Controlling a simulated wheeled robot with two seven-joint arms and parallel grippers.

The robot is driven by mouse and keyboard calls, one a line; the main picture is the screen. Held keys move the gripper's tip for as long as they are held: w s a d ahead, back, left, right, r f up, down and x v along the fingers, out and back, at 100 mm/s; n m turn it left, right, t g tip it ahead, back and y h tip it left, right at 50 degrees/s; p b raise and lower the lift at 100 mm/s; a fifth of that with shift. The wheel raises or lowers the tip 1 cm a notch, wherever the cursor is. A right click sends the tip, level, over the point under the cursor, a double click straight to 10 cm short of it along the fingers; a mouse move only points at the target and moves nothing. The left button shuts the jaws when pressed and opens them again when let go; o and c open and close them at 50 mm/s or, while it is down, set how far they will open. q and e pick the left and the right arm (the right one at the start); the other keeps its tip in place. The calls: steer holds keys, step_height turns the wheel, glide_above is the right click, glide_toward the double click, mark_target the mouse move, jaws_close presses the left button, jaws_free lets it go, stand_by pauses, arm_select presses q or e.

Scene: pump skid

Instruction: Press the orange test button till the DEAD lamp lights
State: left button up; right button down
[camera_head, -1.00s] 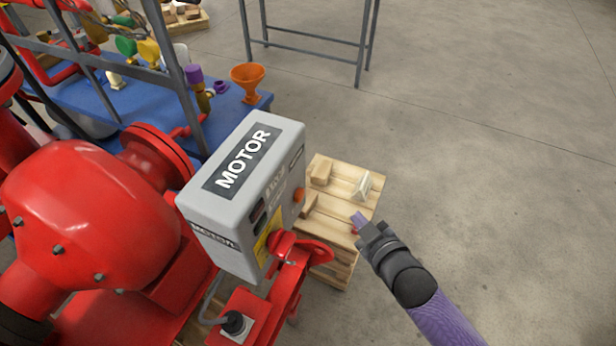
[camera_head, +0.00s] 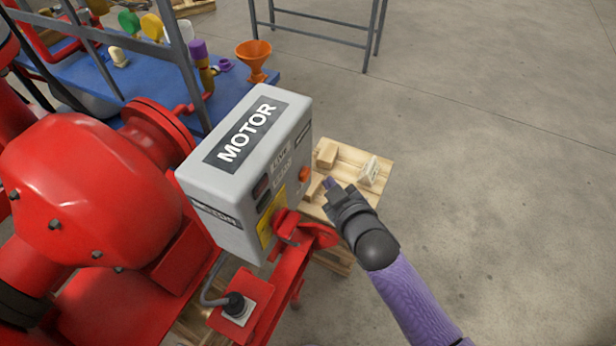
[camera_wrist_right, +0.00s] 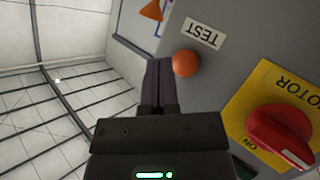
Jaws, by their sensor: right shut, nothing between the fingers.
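The orange test button (camera_head: 304,174) sits on the right-hand face of the grey MOTOR box (camera_head: 216,190). In the wrist view the button (camera_wrist_right: 186,63) is a round orange knob beside a TEST label (camera_wrist_right: 202,34). My right gripper (camera_head: 329,187) is shut and empty, just right of the button. In the wrist view its dark fingertips (camera_wrist_right: 159,66) are beside the button, and I cannot tell whether they touch it. The lamp labels on the box face (camera_head: 282,165) are small, and I cannot tell whether a DEAD lamp is lit. My left gripper is not in view.
A red rotary switch (camera_wrist_right: 282,135) on a yellow plate is near the button. Red pipework (camera_head: 90,185) is at left. A wooden pallet (camera_head: 345,170) with blocks lies beyond the gripper. A blue bench (camera_head: 150,85) with an orange funnel (camera_head: 254,55) is behind. Floor at right is clear.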

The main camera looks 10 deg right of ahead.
steer(key=shift+w+a, duration=0.45)
steer(key=shift+a, duration=0.2)
stand_by(1.2)
stand_by(0.4)
steer(key=shift+w+a, duration=0.25)
steer(key=shift+a, duration=0.1)
steer(key=shift+w+a, duration=0.2)
steer(key=shift+a, duration=0.15)
stand_by(0.6)
steer(key=shift+r, duration=0.1)
steer(key=shift+s+d+p, duration=0.4)
steer(key=shift+s+d, duration=0.05)
steer(key=shift+d, duration=0.25)
